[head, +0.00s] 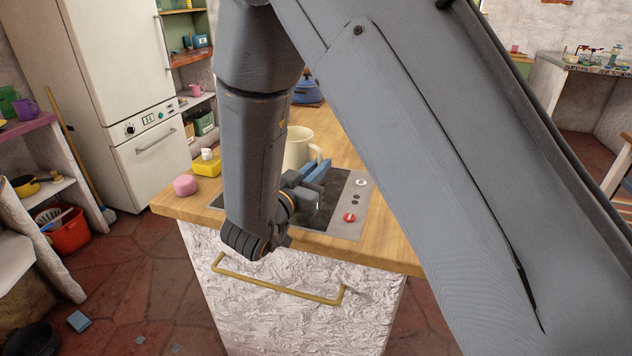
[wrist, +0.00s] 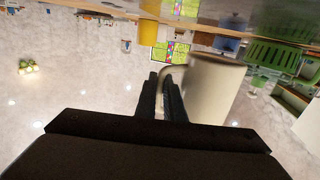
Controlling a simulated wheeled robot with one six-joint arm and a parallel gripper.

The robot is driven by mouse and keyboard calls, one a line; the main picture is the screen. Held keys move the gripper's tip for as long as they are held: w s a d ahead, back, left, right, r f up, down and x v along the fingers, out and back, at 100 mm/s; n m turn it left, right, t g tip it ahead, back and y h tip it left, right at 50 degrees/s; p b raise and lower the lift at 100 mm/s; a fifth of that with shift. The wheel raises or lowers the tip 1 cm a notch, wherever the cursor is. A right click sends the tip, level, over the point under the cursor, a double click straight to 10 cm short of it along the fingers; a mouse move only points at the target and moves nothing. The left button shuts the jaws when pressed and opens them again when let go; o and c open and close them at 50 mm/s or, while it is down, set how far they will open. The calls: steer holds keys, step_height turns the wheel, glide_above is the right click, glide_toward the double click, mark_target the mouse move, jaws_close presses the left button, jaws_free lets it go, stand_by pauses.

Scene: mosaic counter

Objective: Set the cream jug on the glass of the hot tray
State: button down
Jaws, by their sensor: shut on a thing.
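The cream jug (head: 298,147) is above or on the hot tray (head: 354,192) on the wooden counter. The jug looks upright. My arm hides its left side and my gripper hides its base, so I cannot tell whether it touches the glass (head: 326,212). My gripper (head: 318,172) is shut on the jug's handle, at the near right side of the jug. In the wrist view the fingers (wrist: 166,88) close on the handle, with the jug's body (wrist: 212,88) just to the right.
A pink item (head: 186,185) and a yellow block (head: 207,166) with a white item on it stand left of the tray. A blue pot (head: 308,92) sits farther back. The tray's control strip (head: 349,218) has red and white knobs. Bare wood lies to the right.

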steer(key=shift+f, duration=2.15)
steer(key=shift+f, duration=0.1)
steer(key=c, duration=1.9)
jaws_free()
steer(key=shift+f, duration=0.1)
steer(key=shift+o, duration=0.2)
steer(key=shift+s+a+r, duration=0.1)
steer(key=shift+r, duration=0.1)
steer(key=b+v, duration=0.2)
steer(key=v, duration=0.9)
steer(key=shift+s+a+f, duration=0.1)
steer(key=shift+s+a, duration=0.1)
steer(key=shift+s, duration=0.2)
